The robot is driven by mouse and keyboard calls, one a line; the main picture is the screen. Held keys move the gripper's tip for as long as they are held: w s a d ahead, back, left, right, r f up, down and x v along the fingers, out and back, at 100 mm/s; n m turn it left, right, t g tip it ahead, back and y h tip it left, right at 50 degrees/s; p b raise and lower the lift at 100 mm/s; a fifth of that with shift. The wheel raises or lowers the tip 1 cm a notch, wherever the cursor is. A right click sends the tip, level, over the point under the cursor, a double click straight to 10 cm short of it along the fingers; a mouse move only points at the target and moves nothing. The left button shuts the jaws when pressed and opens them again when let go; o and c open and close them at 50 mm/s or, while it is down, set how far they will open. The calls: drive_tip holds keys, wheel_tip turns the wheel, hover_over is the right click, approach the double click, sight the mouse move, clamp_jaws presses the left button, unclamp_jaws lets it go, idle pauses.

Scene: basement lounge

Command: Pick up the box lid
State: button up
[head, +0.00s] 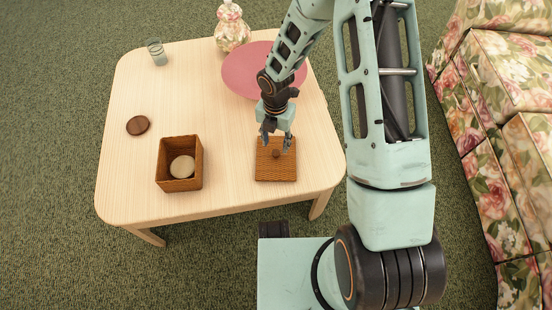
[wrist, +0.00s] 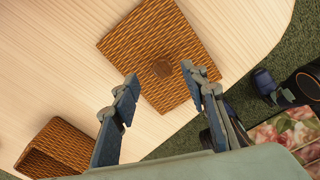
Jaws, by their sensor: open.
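The box lid (head: 275,172) is a square woven brown panel with a small round knob (head: 276,154) at its middle. It lies flat on the pale wooden table, near the front right edge. My gripper (head: 276,147) is open and empty, just above the lid around the knob in the head view. In the wrist view the lid (wrist: 150,43) shows beyond my two fingers (wrist: 159,80), with the knob (wrist: 162,68) between and a little past the fingertips. The open woven box (head: 197,165) stands to the left with a pale round object (head: 182,167) inside.
A floral sofa (head: 500,90) stands at the right. The table between box and lid is clear.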

sight(276, 152)
wheel_tip(276, 152, down, 4)
drive_tip(key=shift+s+f+b, duration=0.15)
drive_tip(key=shift+f+b, duration=0.05)
drive_tip(key=shift+b, duration=0.6)
drive_tip(key=shift+r, duration=0.1)
clamp_jaws()
